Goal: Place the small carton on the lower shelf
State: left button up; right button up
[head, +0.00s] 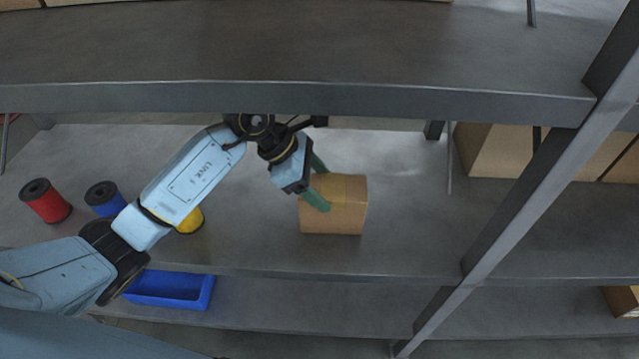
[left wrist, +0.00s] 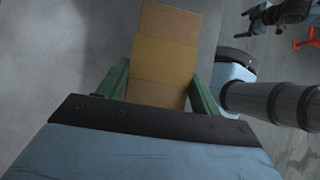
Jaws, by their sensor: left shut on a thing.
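In the left wrist view the carton (left wrist: 163,55) sits between the two green fingers (left wrist: 158,88).
Red (head: 46,201), blue (head: 105,198) and yellow (head: 190,221) spools stand on the shelf at left. A blue bin (head: 172,289) is on the level below. The upper shelf (head: 300,97) hangs overhead; a slanted post (head: 500,235) is at right. Larger cartons (head: 495,150) stand behind it.

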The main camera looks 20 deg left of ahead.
pick_arm(q)
jog(key=shift+r, duration=0.1)
jog(key=o, duration=1.9)
pick_arm(e)
jog(key=shift+a+r, duration=0.1)
jog(key=shift+r, duration=0.05)
jog(key=shift+w, duration=0.1)
pick_arm(q)
jog(key=shift+a+r, duration=0.2)
jog(key=p+v, duration=0.1)
jog(key=v, duration=0.4)
jog(key=shift+s+a+f, duration=0.1)
jog(key=shift+a, duration=0.2)
jog(key=s+a, duration=0.1)
jog(key=a, duration=0.2)
jog(key=s+a, duration=0.1)
jog(key=a, duration=0.3)
jog(key=s+a, duration=0.1)
jog(key=a, duration=0.2)
jog(key=shift+s+a+f, duration=0.15)
jog(key=shift+a, duration=0.15)
pick_arm(e)
jog(key=s+f, duration=0.2)
jog(key=f, duration=0.1)
jog(key=shift+s+d, duration=0.15)
jog(key=shift+d, duration=0.15)
pick_arm(q)
jog(key=shift+d, duration=0.1)
pick_arm(e)
jog(key=shift+r, duration=0.1)
